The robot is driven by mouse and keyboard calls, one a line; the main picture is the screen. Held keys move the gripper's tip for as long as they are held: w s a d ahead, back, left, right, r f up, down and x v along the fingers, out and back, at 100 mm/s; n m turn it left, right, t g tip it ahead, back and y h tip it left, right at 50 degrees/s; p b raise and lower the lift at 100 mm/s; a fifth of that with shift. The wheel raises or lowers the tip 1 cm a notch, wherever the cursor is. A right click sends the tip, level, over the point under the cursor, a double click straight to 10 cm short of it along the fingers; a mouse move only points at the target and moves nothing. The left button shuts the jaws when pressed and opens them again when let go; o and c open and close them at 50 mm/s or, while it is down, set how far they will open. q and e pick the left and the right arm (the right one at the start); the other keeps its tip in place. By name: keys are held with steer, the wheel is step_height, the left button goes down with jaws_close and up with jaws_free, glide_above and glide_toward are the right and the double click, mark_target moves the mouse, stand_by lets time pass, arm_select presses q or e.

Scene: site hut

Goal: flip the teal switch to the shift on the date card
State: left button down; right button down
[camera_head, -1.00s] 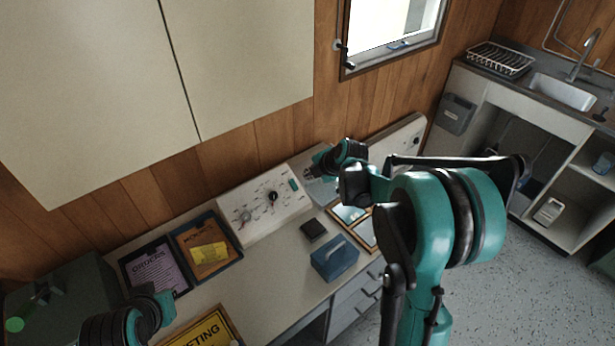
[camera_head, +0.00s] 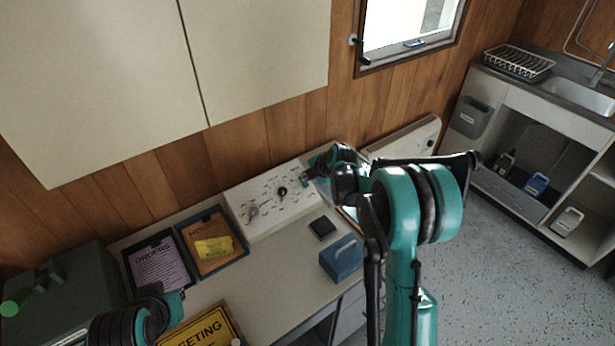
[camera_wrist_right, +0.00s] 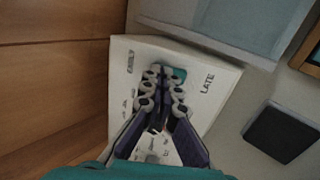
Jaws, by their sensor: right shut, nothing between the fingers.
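The pale control panel (camera_head: 262,208) stands on the desk against the wood wall, with dials on its sloped face. In the right wrist view the panel (camera_wrist_right: 128,52) has EARLY on the left and LATE on the right. The teal switch (camera_wrist_right: 180,73) shows between these words, partly hidden by my fingertips; I cannot tell its position. My right gripper (camera_wrist_right: 165,82) is shut and empty, its tips at or just over the switch; contact is unclear. In the head view the right gripper (camera_head: 309,176) is at the panel's right end. I cannot make out a date card.
A purple ORDERS sheet (camera_head: 160,268), an orange clipboard (camera_head: 207,255) with a yellow note and a yellow sign (camera_head: 205,330) lie left. A black pad (camera_head: 322,227) and blue box (camera_head: 341,258) are in front of the panel. Only my left arm shows lower left.

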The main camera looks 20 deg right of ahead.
steer(key=shift+w+a+g+p, duration=0.15)
steer(key=shift+w+g+p, duration=0.05)
steer(key=shift+g+p, duration=0.25)
steer(key=shift+f+g+h, duration=0.1)
steer(key=shift+g+h, duration=0.2)
steer(key=shift+g, duration=0.05)
steer(key=shift+w+f, duration=0.1)
steer(key=shift+s, duration=0.2)
steer(key=shift+s+d+f, duration=0.3)
steer(key=shift+s+f, duration=0.05)
steer(key=shift+s, duration=0.2)
steer(key=shift+r, duration=0.1)
